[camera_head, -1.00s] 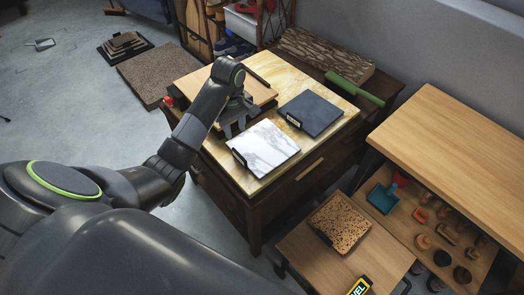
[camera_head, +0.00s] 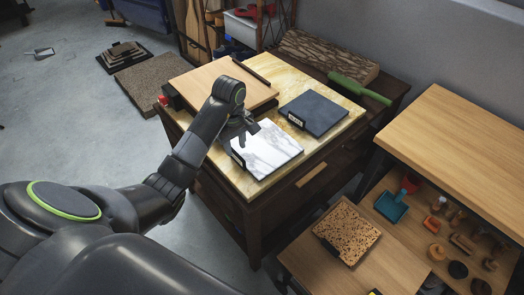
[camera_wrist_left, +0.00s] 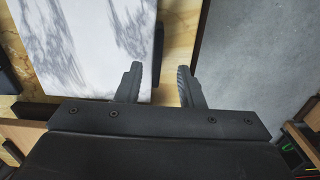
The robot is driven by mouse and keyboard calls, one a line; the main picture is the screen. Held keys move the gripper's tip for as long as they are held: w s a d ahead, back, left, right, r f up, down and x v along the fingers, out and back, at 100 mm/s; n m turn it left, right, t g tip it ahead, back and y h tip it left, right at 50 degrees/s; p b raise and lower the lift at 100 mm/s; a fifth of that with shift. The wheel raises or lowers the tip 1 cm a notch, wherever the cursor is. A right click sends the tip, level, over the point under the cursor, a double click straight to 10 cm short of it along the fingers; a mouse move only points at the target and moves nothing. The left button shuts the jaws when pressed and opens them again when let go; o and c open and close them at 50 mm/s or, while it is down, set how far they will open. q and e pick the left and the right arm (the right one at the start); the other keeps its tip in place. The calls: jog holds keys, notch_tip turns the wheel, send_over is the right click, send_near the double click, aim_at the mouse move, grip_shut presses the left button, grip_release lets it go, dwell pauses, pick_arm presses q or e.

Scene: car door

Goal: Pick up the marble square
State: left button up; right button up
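The marble square (camera_head: 270,152) is a white tile with grey veins and a black labelled holder on its left edge. It lies on the yellow stone-topped cabinet (camera_head: 252,190). It also shows in the left wrist view (camera_wrist_left: 75,40) at upper left. My left gripper (camera_head: 247,132) is over the tile's upper left corner in the head view. In the left wrist view the gripper (camera_wrist_left: 160,85) has its two fingers apart with nothing between them. One finger overlaps the marble's edge in that view; whether it touches cannot be told. My right gripper is not in view.
A dark slate square (camera_head: 314,113) lies beside the marble, and a wooden board (camera_head: 215,82) is behind the gripper. A green-handled tool (camera_head: 358,90) and a bark slab (camera_head: 328,55) are at the back. A cork square (camera_head: 347,232) lies on a lower wooden surface.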

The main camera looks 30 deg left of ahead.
aim_at(237, 153)
pick_arm(q)
notch_tip(237, 153, down, 5)
jog(key=shift+w+r, duration=0.1)
jog(key=shift+w, duration=0.05)
jog(key=shift+c, duration=0.3)
grip_shut()
jog(key=shift+r, duration=0.1)
